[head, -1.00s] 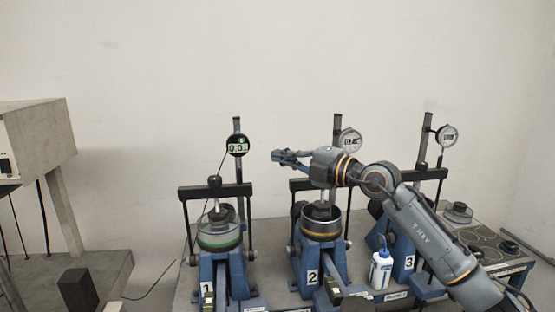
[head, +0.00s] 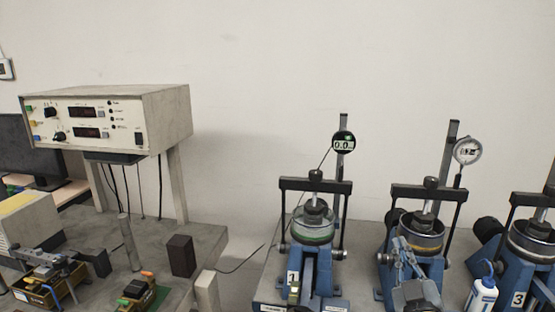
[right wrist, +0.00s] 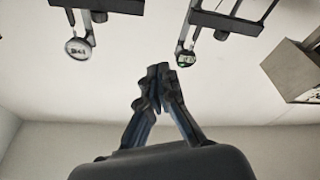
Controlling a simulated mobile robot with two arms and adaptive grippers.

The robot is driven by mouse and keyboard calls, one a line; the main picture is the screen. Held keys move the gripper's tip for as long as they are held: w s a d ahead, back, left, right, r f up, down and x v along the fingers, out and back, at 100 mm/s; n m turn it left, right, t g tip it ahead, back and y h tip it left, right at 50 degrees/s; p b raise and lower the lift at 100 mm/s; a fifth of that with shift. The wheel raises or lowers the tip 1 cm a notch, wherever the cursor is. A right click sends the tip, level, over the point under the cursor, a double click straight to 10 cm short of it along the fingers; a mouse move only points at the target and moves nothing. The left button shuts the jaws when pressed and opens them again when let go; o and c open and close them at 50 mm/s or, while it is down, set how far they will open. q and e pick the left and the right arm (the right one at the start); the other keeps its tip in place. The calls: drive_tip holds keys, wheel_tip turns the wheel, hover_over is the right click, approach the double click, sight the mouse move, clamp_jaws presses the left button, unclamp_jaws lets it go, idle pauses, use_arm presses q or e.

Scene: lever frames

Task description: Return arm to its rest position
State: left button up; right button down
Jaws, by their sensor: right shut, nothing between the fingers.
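My right gripper (head: 401,248) shows in the head view in front of blue load frame 2 (head: 383,262), its fingers pointing up. In the right wrist view its two dark fingers (right wrist: 158,76) meet at the tips with nothing between them. It hides part of frame 2 and its number. I cannot tell whether it touches the frame. My left gripper is not clearly in view.
Blue frame 1 (head: 325,268) has a digital gauge (head: 343,143); frame 2 has a dial gauge (head: 467,150). Frame 3 (head: 518,275) and a white bottle (head: 482,296) stand at right. A control box (head: 165,118) stands left. Open wall space lies above the frames.

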drive_tip(key=s+f+m+g+h, duration=0.1)
drive_tip(key=s+f+m+g, duration=0.1)
drive_tip(key=s+f+g, duration=0.65)
drive_tip(key=s+f+m+g, duration=0.2)
drive_tip(key=s+f, duration=0.3)
drive_tip(key=f, duration=0.8)
drive_tip(key=s+a+f+n+g+y, duration=0.1)
drive_tip(key=s+a+f+g+y, duration=0.2)
drive_tip(key=s, duration=0.6)
drive_tip(key=s+a+f+g, duration=0.2)
drive_tip(key=s+f+g, duration=0.25)
drive_tip(key=s, duration=0.45)
wheel_tip(320, 180, down, 30)
drive_tip(key=s+b, duration=0.1)
drive_tip(key=s, duration=0.1)
drive_tip(key=s+d+f+g, duration=0.2)
drive_tip(key=s+f, duration=1.3)
drive_tip(key=s, duration=0.1)
drive_tip(key=shift+d+n+b, duration=0.4)
drive_tip(key=shift+b, duration=0.05)
drive_tip(key=shift+f, duration=0.1)
